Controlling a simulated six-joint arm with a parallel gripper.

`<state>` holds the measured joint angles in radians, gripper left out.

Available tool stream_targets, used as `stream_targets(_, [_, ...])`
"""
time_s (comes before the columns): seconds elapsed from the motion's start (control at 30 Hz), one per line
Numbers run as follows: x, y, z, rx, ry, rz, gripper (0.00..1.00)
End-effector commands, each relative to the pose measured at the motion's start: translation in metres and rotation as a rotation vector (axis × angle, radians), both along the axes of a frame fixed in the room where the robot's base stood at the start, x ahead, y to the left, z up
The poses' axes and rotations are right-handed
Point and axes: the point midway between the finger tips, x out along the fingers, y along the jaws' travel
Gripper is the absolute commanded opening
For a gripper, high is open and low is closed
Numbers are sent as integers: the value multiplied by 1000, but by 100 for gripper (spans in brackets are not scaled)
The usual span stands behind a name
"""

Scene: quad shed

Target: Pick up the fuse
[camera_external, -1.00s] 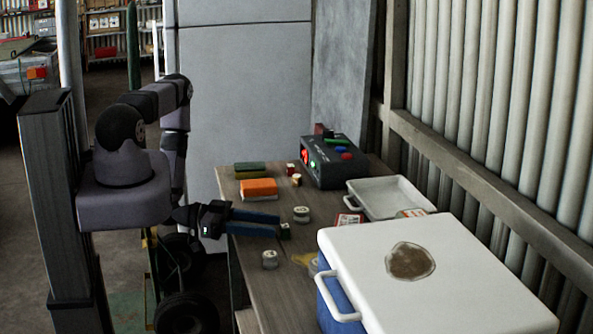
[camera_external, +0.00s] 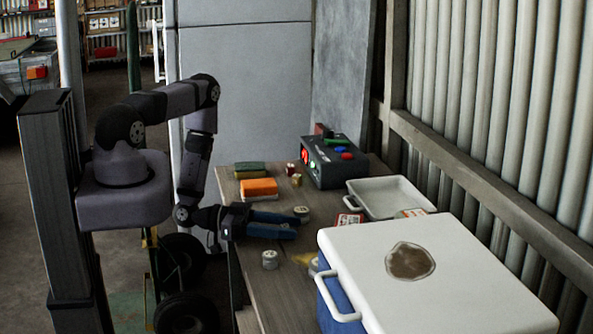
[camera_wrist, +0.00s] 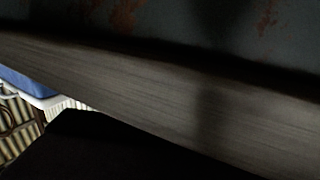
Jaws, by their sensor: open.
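I cannot tell for sure which small item is the fuse. My gripper (camera_external: 299,225) reaches in low over the left part of the wooden table (camera_external: 283,295) in the external view, fingers pointing right and apart. Around its tips are a round pale-topped tin (camera_external: 301,211), a second such tin (camera_external: 270,260) in front, and a yellow item (camera_external: 303,259). A small brown-gold block (camera_external: 296,180) and a red-and-white block (camera_external: 290,168) sit farther back. The small dark green block is hidden near my fingers. No fuse is recognisable in the dark wrist view.
A blue cooler with a white lid (camera_external: 450,270) fills the right front. Behind it are a white tray (camera_external: 390,197) and a dark control box (camera_external: 334,163) with coloured buttons. An orange-topped block (camera_external: 258,187) and a green sponge-like block (camera_external: 249,169) lie at the back left.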

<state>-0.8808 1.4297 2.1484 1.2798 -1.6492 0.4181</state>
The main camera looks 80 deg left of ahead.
Motion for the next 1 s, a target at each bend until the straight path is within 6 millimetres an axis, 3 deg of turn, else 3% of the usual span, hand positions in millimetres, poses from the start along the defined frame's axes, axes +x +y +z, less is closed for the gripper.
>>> stream_targets(0.07, [0,0,0,0,0,0,40])
stream_targets(0.2, [0,0,0,0,0,0,6])
stream_targets(0.23, [0,0,0,0,0,0,2])
stream_targets(0.67, [0,0,2,-1,0,0,1])
stream_targets(1.0, [0,0,31,-1,0,0,1])
